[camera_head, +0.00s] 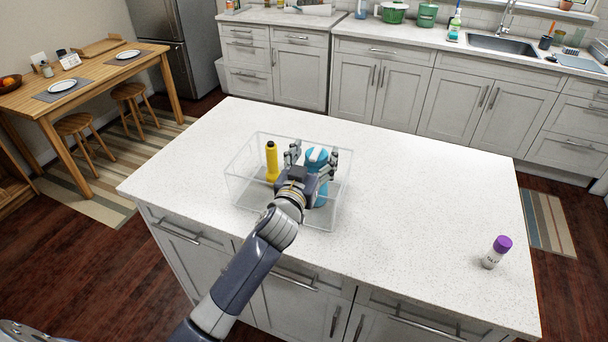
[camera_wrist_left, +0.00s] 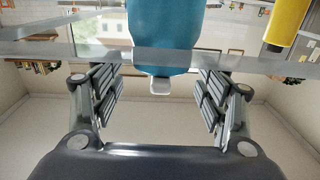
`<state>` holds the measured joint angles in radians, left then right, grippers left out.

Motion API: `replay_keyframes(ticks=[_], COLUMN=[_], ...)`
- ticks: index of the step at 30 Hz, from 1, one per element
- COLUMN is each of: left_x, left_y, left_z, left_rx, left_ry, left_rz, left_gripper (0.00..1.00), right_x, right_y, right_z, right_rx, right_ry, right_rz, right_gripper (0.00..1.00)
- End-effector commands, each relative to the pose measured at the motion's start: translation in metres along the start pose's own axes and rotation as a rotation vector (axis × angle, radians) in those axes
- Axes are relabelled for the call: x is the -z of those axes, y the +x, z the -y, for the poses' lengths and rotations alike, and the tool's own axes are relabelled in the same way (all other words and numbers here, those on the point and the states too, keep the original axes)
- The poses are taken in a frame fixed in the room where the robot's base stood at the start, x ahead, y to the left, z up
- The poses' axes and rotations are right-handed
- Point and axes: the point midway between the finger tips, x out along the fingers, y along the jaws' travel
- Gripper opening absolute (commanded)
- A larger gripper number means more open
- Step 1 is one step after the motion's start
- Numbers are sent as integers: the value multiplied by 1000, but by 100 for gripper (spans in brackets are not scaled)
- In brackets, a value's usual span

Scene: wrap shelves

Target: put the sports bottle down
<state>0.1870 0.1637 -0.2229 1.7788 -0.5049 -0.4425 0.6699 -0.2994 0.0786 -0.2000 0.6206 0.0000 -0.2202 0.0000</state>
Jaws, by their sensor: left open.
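The blue sports bottle (camera_head: 317,157) stands in a clear box on the island, in the box's right part. It also shows in the wrist view (camera_wrist_left: 165,35). A yellow bottle (camera_head: 271,161) stands in the left part of the clear box (camera_head: 234,188). My left gripper (camera_head: 313,157) is open over the box, its fingers apart near the blue bottle. In the wrist view the bottle's narrow end lies between the open fingers (camera_wrist_left: 160,95), with gaps on both sides. My arm hides part of the box and bottle. My right gripper is out of view.
The top is clear around the box. The box's walls are see-through and rise around the bottles.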

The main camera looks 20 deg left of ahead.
Motion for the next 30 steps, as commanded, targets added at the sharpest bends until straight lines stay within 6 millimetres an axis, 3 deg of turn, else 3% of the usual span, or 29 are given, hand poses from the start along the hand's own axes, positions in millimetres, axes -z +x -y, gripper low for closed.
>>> replay_keyframes(ticks=[9, 15, 21, 30], left_x=[-3, -2, 0, 0], left_y=[-58, -86, -98, -100], left_z=[0, 0, 0, 0], left_rx=[-1, 0, 1, 1], left_ry=[-2, -1, 0, 0], left_rz=[0, 0, 0, -1], left_gripper=[68, 68, 68, 68], right_x=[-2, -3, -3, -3], right_y=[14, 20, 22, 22], right_z=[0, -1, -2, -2], right_rx=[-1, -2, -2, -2], right_ry=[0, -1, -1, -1], right_rz=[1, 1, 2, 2], right_gripper=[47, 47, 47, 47])
